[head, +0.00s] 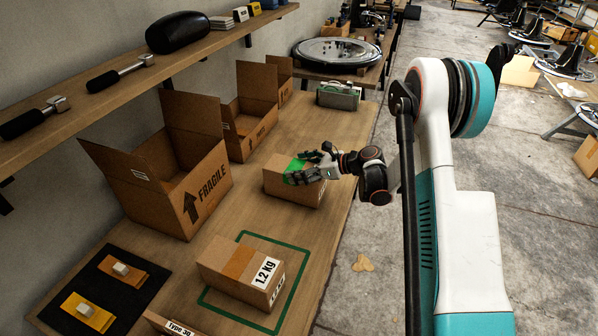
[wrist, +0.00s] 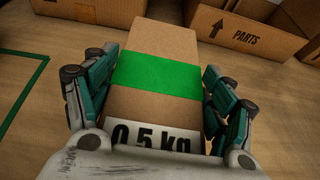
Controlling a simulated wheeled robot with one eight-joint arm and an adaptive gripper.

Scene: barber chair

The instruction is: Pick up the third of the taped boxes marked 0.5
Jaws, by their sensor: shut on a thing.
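A closed brown box with a green tape band (head: 273,187) sits on the wooden table in the head view, right of the open cartons. In the wrist view this green-taped box (wrist: 152,104) lies between the fingers, and its label reads 0.5 kg. My gripper (head: 306,170) is shut on it, with the fingers along its two sides. It also shows in the wrist view (wrist: 160,95). Another taped box (head: 240,270), with an orange-brown band and a 1.2 kg label, sits partly inside a green outline on the table. No other 0.5 label is readable.
Open cartons marked FRAGILE (head: 205,185) and PARTS (head: 262,130) line the wall side. A dark mat (head: 110,300) holds small pale blocks on orange pieces. A green-grey case (head: 338,96) stands farther back. A shelf (head: 190,55) overhangs on the left. Bare table lies between the two taped boxes.

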